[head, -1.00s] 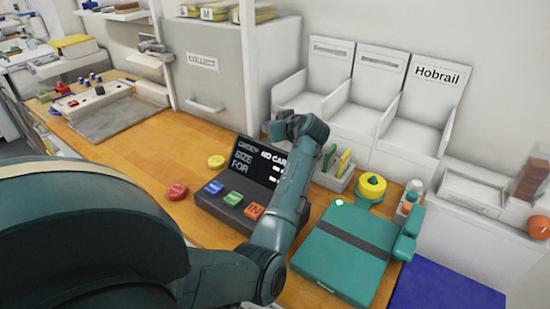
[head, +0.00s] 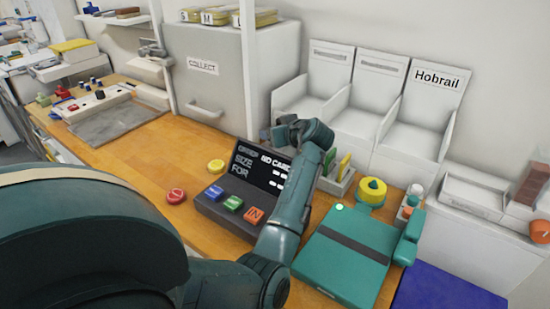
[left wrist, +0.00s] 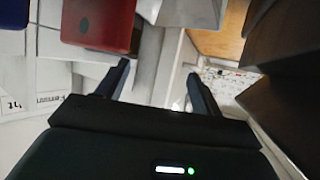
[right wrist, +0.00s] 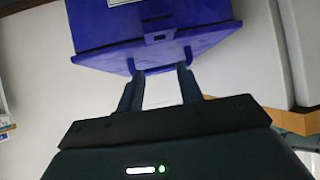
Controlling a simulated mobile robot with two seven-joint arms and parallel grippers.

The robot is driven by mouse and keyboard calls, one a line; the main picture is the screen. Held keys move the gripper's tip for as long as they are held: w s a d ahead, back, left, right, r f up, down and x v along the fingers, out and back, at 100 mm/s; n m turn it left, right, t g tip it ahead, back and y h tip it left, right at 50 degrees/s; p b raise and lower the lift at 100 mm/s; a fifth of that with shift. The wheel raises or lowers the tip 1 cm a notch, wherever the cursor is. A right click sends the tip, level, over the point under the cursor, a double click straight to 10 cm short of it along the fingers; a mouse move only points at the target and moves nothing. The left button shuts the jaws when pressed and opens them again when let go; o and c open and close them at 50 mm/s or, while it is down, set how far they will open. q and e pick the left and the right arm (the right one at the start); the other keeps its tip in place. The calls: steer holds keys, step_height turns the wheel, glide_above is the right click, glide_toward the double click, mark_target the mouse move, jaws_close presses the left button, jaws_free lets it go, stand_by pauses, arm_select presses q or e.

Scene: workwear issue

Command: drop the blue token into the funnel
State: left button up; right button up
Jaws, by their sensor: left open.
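I cannot pick out a blue token or a funnel for certain in any view. A blue square key (head: 214,193) sits on the sloped dark console (head: 250,212), beside a green and an orange-red one. My left arm reaches over the bench past the console in the head view; its gripper's fingers are hidden there. In the left wrist view my left gripper (left wrist: 158,72) is open and empty, below a red bin (left wrist: 98,22).
A yellow disc (head: 216,166) and a red disc (head: 176,196) lie by the console. A teal case (head: 340,262) and a yellow-topped round item (head: 372,190) stand right of my arm. White bins (head: 410,125) line the wall. The wooden bench is clear at left centre.

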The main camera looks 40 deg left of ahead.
arm_select(q)
steer(key=b+v, duration=0.1)
steer(key=v, duration=1)
steer(key=shift+d, duration=0.25)
steer(key=shift+s, duration=0.15)
